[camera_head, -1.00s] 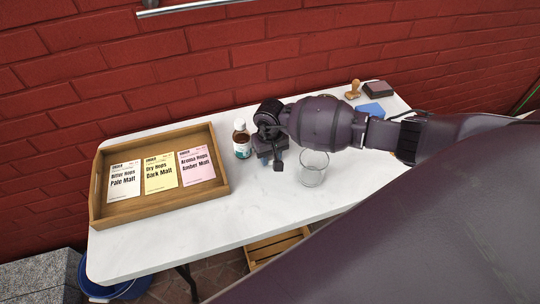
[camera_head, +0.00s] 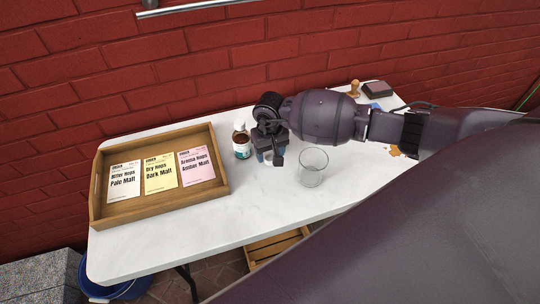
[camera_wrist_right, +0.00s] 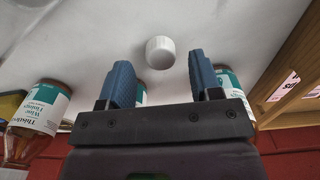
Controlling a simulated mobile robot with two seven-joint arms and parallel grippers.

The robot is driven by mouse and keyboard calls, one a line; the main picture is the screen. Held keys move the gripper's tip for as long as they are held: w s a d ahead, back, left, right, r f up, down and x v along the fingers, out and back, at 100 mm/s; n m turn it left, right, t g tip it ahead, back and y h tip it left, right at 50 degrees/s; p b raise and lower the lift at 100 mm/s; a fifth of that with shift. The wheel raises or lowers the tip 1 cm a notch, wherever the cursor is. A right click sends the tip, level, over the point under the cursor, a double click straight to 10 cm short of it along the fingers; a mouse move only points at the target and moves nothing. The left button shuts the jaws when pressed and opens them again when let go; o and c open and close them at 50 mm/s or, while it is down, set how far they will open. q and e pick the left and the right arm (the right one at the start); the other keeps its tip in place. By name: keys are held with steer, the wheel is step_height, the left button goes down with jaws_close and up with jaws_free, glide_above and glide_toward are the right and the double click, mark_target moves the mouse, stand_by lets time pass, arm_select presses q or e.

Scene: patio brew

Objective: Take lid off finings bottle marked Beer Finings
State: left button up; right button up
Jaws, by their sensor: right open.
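A white lid (camera_wrist_right: 160,52) shows in the right wrist view against the pale tabletop, between and just beyond my right fingertips, with gaps on both sides. My right gripper (camera_wrist_right: 160,75) is open and empty; in the head view it (camera_head: 270,155) is just right of a brown bottle with a white cap (camera_head: 241,140). A bottle labelled Wine Finings (camera_wrist_right: 40,108) is at the left of the wrist view. Another teal-labelled bottle (camera_wrist_right: 232,88) is at the right, partly behind a finger. A third label (camera_wrist_right: 140,94) is mostly hidden. I cannot read Beer Finings anywhere.
A wooden tray (camera_head: 160,204) with several hop and malt packets stands left on the white table (camera_head: 250,215). A clear glass (camera_head: 312,168) stands right of the gripper. A stamp (camera_head: 354,88) and dark pad (camera_head: 379,88) are at the back. The front of the table is clear.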

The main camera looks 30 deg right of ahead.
mark_target(270, 158)
step_height(270, 158, up, 10)
stand_by(0.4)
steer(key=shift+f, duration=0.1)
